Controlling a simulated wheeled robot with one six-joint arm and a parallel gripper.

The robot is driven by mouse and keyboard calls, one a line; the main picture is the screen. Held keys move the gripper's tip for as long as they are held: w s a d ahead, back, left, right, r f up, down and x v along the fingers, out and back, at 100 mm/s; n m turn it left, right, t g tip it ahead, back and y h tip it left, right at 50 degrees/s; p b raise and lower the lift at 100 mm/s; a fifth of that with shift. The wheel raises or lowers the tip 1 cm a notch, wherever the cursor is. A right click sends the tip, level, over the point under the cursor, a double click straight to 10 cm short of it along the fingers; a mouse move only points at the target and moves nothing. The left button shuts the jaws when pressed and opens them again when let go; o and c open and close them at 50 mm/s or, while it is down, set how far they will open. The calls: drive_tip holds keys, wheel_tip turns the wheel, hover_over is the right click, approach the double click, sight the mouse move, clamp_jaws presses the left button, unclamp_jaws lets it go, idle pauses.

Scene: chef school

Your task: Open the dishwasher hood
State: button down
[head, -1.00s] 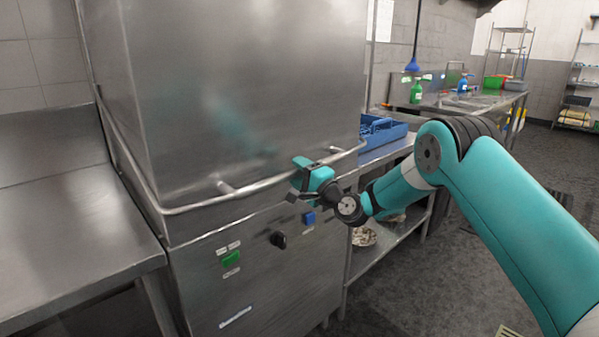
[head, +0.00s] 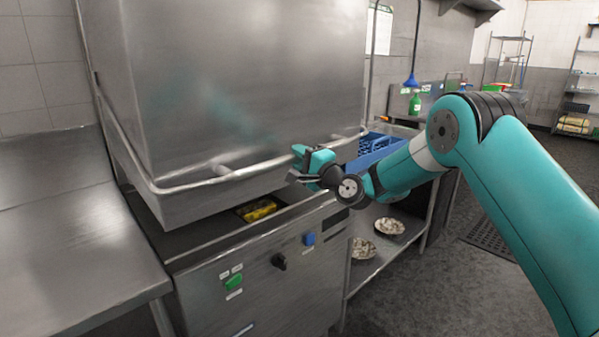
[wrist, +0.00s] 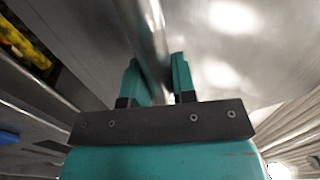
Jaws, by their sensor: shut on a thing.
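The steel dishwasher hood (head: 235,85) is partly raised in the head view, with a dark gap between its lower edge and the machine base (head: 260,270). A handle bar (head: 185,187) runs around the hood's front and left side. My gripper (head: 300,165) is shut on the bar near its right end. In the wrist view, the two teal fingers (wrist: 158,82) stand on either side of the bar (wrist: 150,35). Something yellow (head: 258,210) shows inside the gap; it also appears in the wrist view (wrist: 22,42).
A steel table (head: 60,230) adjoins the machine on the left. A blue rack (head: 372,152) sits on the counter at the right, and plates (head: 390,226) lie on a shelf below. The base front has a green switch (head: 234,281), a dark knob (head: 279,261) and a blue switch (head: 309,239).

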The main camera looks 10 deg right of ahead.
wheel_tip(320, 180, up, 27)
drive_tip(key=p, duration=1.2)
drive_tip(key=c, duration=0.9)
unclamp_jaws()
drive_tip(key=shift+f, duration=0.1)
drive_tip(key=shift+c, duration=0.2)
drive_tip(key=b+v, duration=0.9)
drive_tip(key=v, duration=0.8)
drive_tip(key=shift+s+d, duration=0.15)
drive_tip(key=shift+f, duration=0.1)
